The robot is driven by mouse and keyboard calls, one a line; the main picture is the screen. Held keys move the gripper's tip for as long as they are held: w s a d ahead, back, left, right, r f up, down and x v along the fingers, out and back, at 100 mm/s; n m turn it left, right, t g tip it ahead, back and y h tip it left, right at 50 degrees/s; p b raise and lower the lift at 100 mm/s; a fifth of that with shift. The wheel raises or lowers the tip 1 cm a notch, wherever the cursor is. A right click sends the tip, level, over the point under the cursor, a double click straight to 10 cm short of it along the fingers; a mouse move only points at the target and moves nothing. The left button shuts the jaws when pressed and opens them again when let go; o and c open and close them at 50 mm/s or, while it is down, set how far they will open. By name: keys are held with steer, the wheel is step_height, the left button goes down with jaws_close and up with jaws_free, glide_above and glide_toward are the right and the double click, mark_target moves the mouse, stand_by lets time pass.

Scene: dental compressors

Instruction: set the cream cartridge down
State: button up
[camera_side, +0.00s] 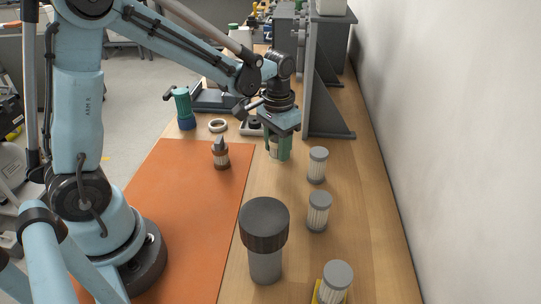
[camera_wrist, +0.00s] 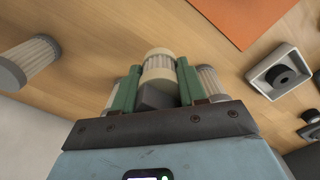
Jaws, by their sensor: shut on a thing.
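My gripper (camera_side: 277,150) has green fingers and points down over the wooden table, beside the dark upright bracket. It is shut on the cream cartridge (camera_side: 273,148). In the wrist view the cream cartridge (camera_wrist: 158,68) sits between the two green fingers (camera_wrist: 157,90), with its pale ribbed body and cream end showing. A grey block between the fingers covers its near part. The fingers hide much of it in the side view. I cannot tell whether its lower end touches the table.
Grey-capped pleated cartridges (camera_side: 317,165) stand in a row at right, the nearest by a yellow piece. A large grey housing (camera_side: 265,242) stands in front. A white ring (camera_side: 217,126) and teal bottle (camera_side: 184,107) are behind.

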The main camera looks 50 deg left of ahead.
mark_target(277, 159)
steer(key=shift+w+a+f, duration=0.1)
steer(key=shift+a+f, duration=0.15)
steer(key=shift+f, duration=1.9)
steer(key=shift+f, duration=0.15)
steer(key=o, duration=1.1)
